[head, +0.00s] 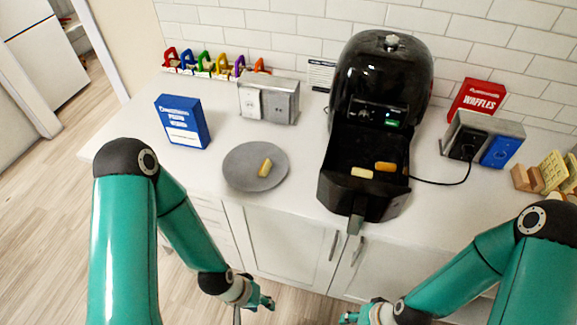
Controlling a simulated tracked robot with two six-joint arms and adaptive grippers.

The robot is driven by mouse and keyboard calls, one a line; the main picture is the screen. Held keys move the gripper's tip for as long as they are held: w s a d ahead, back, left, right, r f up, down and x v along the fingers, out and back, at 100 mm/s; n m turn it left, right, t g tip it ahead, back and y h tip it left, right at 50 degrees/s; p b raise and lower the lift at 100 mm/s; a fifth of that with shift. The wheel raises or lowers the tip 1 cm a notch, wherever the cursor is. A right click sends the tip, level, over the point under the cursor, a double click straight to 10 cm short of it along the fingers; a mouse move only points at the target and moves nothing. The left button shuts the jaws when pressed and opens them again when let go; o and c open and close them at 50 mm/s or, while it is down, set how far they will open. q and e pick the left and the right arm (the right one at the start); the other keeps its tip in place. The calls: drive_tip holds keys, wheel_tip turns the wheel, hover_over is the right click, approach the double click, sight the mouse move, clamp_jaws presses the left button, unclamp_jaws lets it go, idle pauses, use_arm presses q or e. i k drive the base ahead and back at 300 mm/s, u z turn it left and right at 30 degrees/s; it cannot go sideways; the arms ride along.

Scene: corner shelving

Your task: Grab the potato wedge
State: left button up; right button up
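A yellow potato wedge (265,167) lies on the round grey plate (240,181) on the counter. Two more wedge-like pieces, a pale one (362,173) and an orange one (385,166), lie in the open drawer (340,190) of the black air fryer (385,75). My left gripper (262,301) is low in front of the counter, below the plate and apart from it. My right gripper (352,317) is at the bottom edge, partly cut off. Neither gripper's finger opening shows clearly, and I see nothing held.
A blue box (183,121) stands left of the plate. A grey socket box (284,103) is behind it. A red waffles box (477,100) and another socket box (509,133) stand right of the fryer, with a black cable (445,183) on the counter. Colored locks (205,62) line the wall.

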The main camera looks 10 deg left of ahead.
sight(265, 168)
drive_tip(key=u, duration=1.2)
drive_tip(key=i, duration=0.15)
drive_tip(key=z, duration=2.7)
drive_tip(key=k, duration=0.4)
drive_tip(key=u, duration=2.25)
drive_tip(key=k, duration=0.1)
drive_tip(key=z, duration=0.05)
drive_tip(key=i, duration=0.45)
drive_tip(key=u, duration=0.1)
drive_tip(key=k, duration=0.45)
drive_tip(key=u, duration=0.05)
